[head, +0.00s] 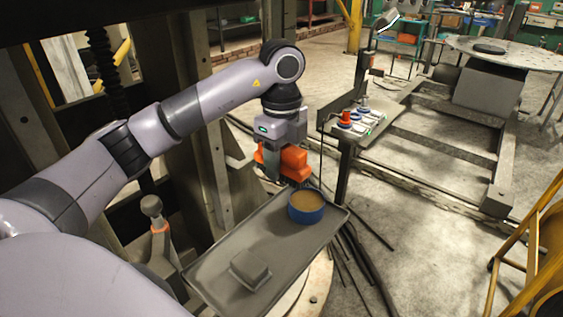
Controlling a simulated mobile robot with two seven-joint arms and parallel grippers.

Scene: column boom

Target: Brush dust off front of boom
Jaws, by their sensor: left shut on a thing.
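My left arm reaches in from the left, and its gripper (284,168) is over the far end of a grey tray. The gripper is shut on what looks like a brush (271,179). Its dark lower part shows beneath the orange fingers, and the rest is hidden by them. The held thing is just left of a blue round tin (306,208) on the tray; I cannot tell if they touch. A dark beam (150,10) crosses the top left and may be the boom; I see no clear dust on it. My right gripper is out of view.
The grey tray (215,262) also bears a small grey block (250,270). Dark cables (362,262) hang beside it. A bench with a control panel (352,124) stands behind, and a yellow frame (525,245) is at right. The concrete floor between is mostly clear.

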